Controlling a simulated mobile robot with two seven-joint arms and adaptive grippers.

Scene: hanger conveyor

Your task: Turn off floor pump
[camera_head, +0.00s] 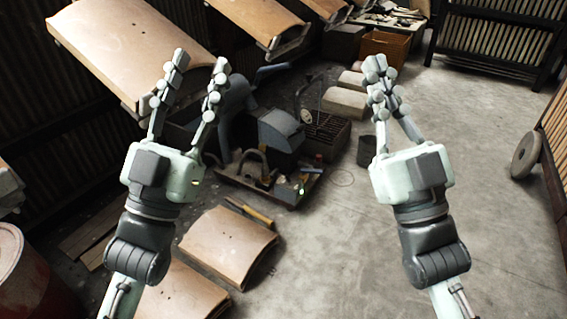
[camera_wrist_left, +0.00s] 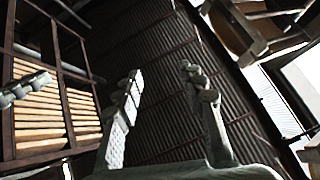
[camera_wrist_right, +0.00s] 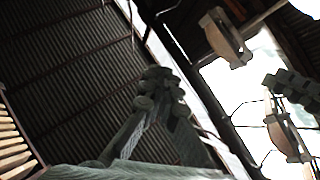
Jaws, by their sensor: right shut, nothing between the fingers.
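A blue-grey machine (camera_head: 280,131) stands on the floor between my two grippers in the head view. It looks like the floor pump, but I cannot be sure. A low tray (camera_head: 235,178) with small parts and a small green spot sits in front of it. No switch can be made out. My left gripper (camera_head: 198,66) is raised, open and empty, left of the machine; its spread fingers show in the left wrist view (camera_wrist_left: 162,72). My right gripper (camera_head: 376,66) is raised to the right, shut and empty; its fingers meet in the right wrist view (camera_wrist_right: 158,78).
More panels (camera_head: 130,45) hang at upper left. A red drum (camera_head: 25,275) stands at lower left. An orange crate (camera_head: 385,47) is behind.

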